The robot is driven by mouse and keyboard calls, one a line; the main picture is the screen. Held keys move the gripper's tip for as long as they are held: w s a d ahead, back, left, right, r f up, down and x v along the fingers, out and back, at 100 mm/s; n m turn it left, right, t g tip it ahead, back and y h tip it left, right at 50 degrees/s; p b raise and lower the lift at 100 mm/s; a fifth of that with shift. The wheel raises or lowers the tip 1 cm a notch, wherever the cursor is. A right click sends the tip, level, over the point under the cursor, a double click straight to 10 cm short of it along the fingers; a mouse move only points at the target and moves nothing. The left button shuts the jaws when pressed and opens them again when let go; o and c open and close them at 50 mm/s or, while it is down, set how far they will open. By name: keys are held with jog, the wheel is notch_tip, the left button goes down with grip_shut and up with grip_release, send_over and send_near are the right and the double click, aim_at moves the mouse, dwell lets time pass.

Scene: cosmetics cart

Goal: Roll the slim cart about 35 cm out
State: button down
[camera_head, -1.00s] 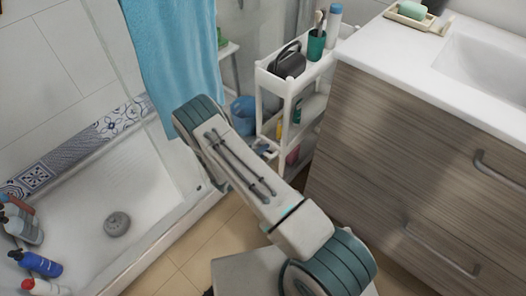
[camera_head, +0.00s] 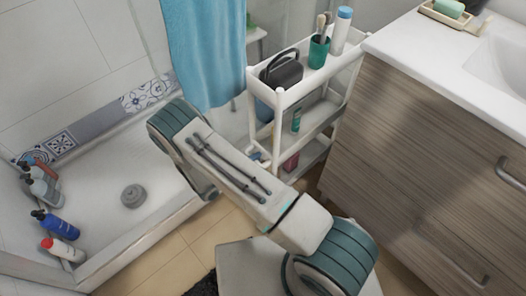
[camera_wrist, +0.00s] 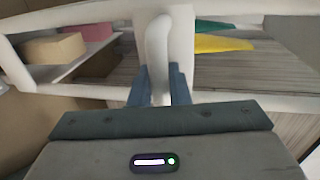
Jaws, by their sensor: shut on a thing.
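The slim white cart (camera_head: 337,112) stands beside the wood-fronted vanity, its near end sticking out past the vanity front. It is upright, with open shelves. In the wrist view, the two blue-grey fingers of my gripper (camera_wrist: 159,88) are shut on the cart's white upright handle (camera_wrist: 158,42). In the head view my arm covers the gripper and the cart's lower near part. The top tray carries a dark grey watering-can-like container (camera_head: 281,72), a teal cup with brushes (camera_head: 318,52) and a white bottle with a blue cap (camera_head: 341,30).
The vanity (camera_head: 425,130) stands close along the cart's right. A blue towel (camera_head: 205,50) hangs on the left, above the shower tray (camera_head: 150,160) with several bottles. Tiled floor (camera_head: 190,240) shows left of my arm. Small boxes (camera_wrist: 55,48) lie on a cart shelf.

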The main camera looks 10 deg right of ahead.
jog(key=f+b+v, duration=0.1)
jog(key=f+v, duration=0.1)
jog(key=v, duration=0.9)
jog(key=f+b+v, duration=0.2)
jog(key=v, duration=0.8)
jog(key=shift+v, duration=0.85)
jog(key=shift+f, duration=0.2)
jog(key=c, duration=1.4)
grip_release()
jog(key=shift+s, duration=0.1)
jog(key=v, duration=1.3)
jog(key=shift+s+a+p, duration=0.25)
jog(key=shift+a+p, duration=0.05)
jog(key=shift+p, duration=0.1)
